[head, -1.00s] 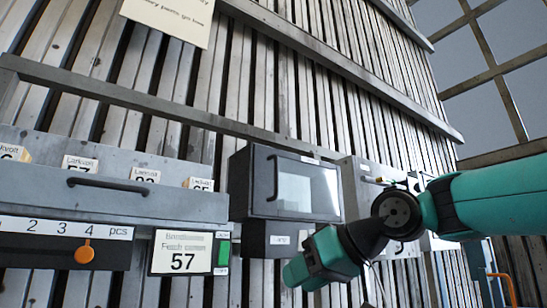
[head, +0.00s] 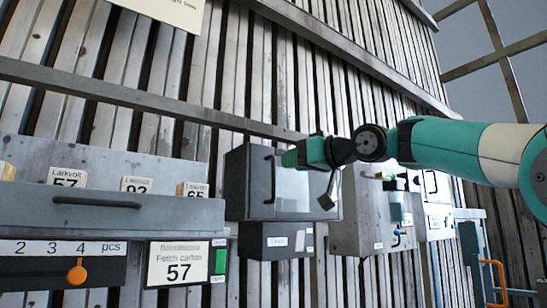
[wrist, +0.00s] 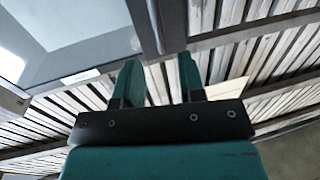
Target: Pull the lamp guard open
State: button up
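A dark box with a framed glass front (head: 292,190) and a dark vertical handle (head: 268,180) at its left is mounted on the slatted wall. No label names the lamp guard, so I cannot tell for sure that this door is it; it looks closed. My gripper (head: 290,158) is in front of the upper part of this box, just right of the handle, and hides part of the glass. In the wrist view my gripper (wrist: 160,78) has two teal fingers standing apart with nothing between them. The glass front (wrist: 75,35) and its dark edge show at upper left there.
A grey panel with a drawer handle (head: 97,202) and number cards is at left. Below are an orange knob (head: 77,274) and a "57" sign (head: 178,264). A grey box (head: 357,215) is right of the dark box. A rail (head: 150,100) crosses the wall above.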

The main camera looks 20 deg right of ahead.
jog(key=p, duration=0.3)
send_over(274, 198)
jog(key=shift+w+d, duration=0.1)
jog(key=shift+w, duration=0.2)
grip_shut()
